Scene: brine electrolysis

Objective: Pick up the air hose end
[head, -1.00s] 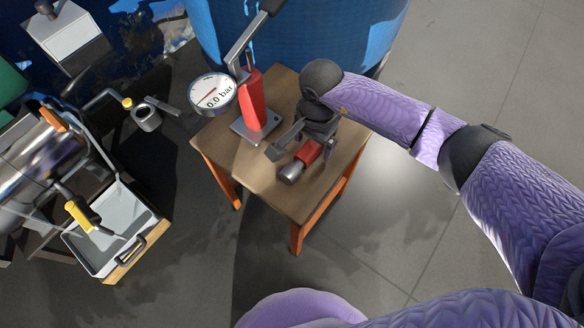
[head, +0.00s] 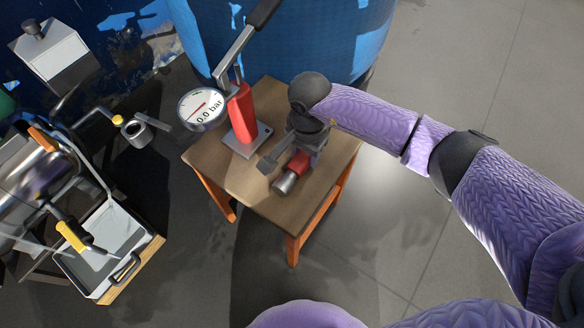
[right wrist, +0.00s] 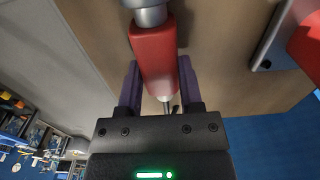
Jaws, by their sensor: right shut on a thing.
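The air hose end (head: 285,183) is a red sleeve with a grey metal tip, over the front part of the small wooden table in the head view. My right gripper (head: 296,161) is shut around the red sleeve. In the right wrist view the red sleeve of the hose end (right wrist: 154,55) sits between the two purple fingers of the gripper (right wrist: 157,80). I cannot tell whether it touches the table top. My left gripper is not in view.
A red hand pump (head: 242,115) with a lever and a round gauge (head: 203,108) reading 0.0 bar stands on the table (head: 225,170), left of my right gripper. A blue drum (head: 290,45) stands behind. A grey tray (head: 105,250) and metal vessel (head: 35,180) are at left.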

